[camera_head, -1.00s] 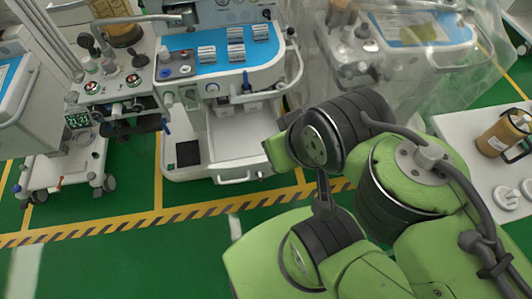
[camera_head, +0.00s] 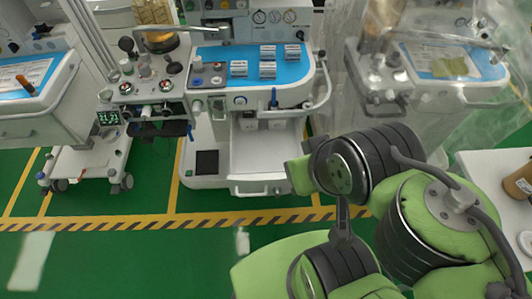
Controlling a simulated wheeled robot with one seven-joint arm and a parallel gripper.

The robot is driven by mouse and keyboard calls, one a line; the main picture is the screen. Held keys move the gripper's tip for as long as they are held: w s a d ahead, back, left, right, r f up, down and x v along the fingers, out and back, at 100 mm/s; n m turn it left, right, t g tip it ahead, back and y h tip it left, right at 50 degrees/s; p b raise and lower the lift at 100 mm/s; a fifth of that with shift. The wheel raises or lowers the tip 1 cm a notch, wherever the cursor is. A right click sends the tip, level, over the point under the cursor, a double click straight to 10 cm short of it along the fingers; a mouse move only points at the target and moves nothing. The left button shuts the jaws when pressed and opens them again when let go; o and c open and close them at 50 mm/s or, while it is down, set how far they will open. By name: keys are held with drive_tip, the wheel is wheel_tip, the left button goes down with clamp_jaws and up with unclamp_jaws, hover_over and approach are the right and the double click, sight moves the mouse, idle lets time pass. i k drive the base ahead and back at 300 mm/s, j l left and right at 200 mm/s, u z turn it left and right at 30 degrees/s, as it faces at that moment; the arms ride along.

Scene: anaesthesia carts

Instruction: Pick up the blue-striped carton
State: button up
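Several small cartons stand on the blue top (camera_head: 222,88) of the middle anaesthesia cart. A front-left carton (camera_head: 239,69), a front-middle carton (camera_head: 268,70), a back carton (camera_head: 267,52) and a right carton (camera_head: 292,52) show pale faces with darker bands. At this size I cannot tell which of them has the blue stripe. My green and black arm is folded at the lower right, in front of the cart and apart from the cartons. My gripper is not in view.
The middle cart has an open lower bay and a front handle (camera_head: 252,192). A plastic-draped cart (camera_head: 440,70) stands to its right, a monitor cart (camera_head: 110,120) to its left. A yellow-black floor stripe (camera_head: 130,222) runs in front. Green floor (camera_head: 130,262) at lower left is mostly clear.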

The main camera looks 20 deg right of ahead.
sight(268, 71)
drive_tip(key=j+z, duration=0.1)
drive_tip(key=j, duration=0.4)
drive_tip(key=i+j+z, duration=0.1)
drive_tip(key=j, duration=0.25)
drive_tip(key=i+j, duration=0.15)
drive_tip(key=j, duration=0.25)
drive_tip(key=i+j+z, duration=0.15)
drive_tip(key=j, duration=0.2)
drive_tip(key=i+j+z, duration=0.1)
drive_tip(key=i, duration=0.3)
drive_tip(key=i+j+z, duration=0.1)
drive_tip(key=i, duration=0.35)
